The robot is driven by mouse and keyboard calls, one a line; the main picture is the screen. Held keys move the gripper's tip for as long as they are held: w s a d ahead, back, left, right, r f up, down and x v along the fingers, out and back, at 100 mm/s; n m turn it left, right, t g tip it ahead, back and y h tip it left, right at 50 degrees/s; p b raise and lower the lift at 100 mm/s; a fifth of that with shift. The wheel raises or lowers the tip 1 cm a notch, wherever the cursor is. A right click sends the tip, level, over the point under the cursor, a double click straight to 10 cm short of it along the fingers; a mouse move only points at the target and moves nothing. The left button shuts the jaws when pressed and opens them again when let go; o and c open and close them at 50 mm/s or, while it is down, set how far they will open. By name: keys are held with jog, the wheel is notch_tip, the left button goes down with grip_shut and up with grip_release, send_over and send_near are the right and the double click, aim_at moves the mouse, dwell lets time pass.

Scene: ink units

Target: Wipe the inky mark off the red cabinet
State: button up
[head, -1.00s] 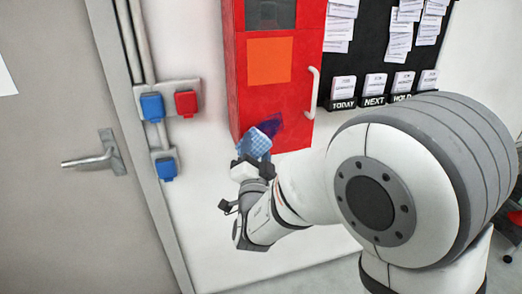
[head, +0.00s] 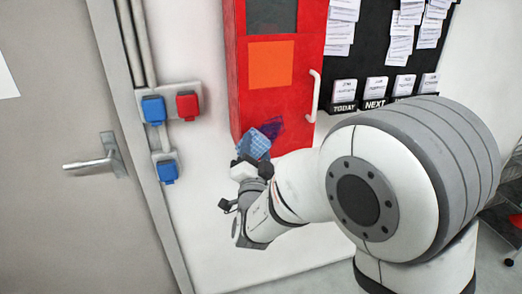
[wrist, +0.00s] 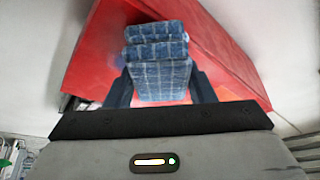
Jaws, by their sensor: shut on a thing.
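The red cabinet (head: 300,137) hangs on the white wall, and its red surface fills much of the wrist view (wrist: 225,50). A dark purple inky mark (head: 274,127) lies low on its front, partly hidden by the cloth. My gripper (head: 250,160) is shut on a folded blue checked cloth (head: 254,144). In the wrist view the cloth (wrist: 158,60) sits between the two dark fingers. The cloth is at the cabinet's lower front, beside and over part of the mark. I cannot tell whether it touches the surface.
The cabinet has an orange panel (head: 270,65) and a white handle (head: 312,96) on its right. Blue and red sockets (head: 187,106) and a grey door (head: 45,200) stand left. A black board (head: 375,60) with papers hangs right.

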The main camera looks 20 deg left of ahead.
jog(key=shift+w, duration=0.15)
jog(key=shift+w+d, duration=0.7)
jog(key=shift+d, duration=0.45)
jog(key=shift+w+d, duration=0.7)
jog(key=shift+d, duration=0.45)
jog(key=shift+w+d, duration=0.7)
jog(key=shift+d, duration=0.45)
jog(key=shift+w+d+f+b, duration=0.15)
jog(key=shift+d+f+b, duration=0.05)
jog(key=shift+b, duration=0.35)
jog(key=b, duration=0.1)
jog(key=d+b, duration=0.1)
jog(key=b, duration=0.1)
jog(key=shift+w+r, duration=0.1)
jog(key=shift+w, duration=0.2)
jog(key=shift+r, duration=0.2)
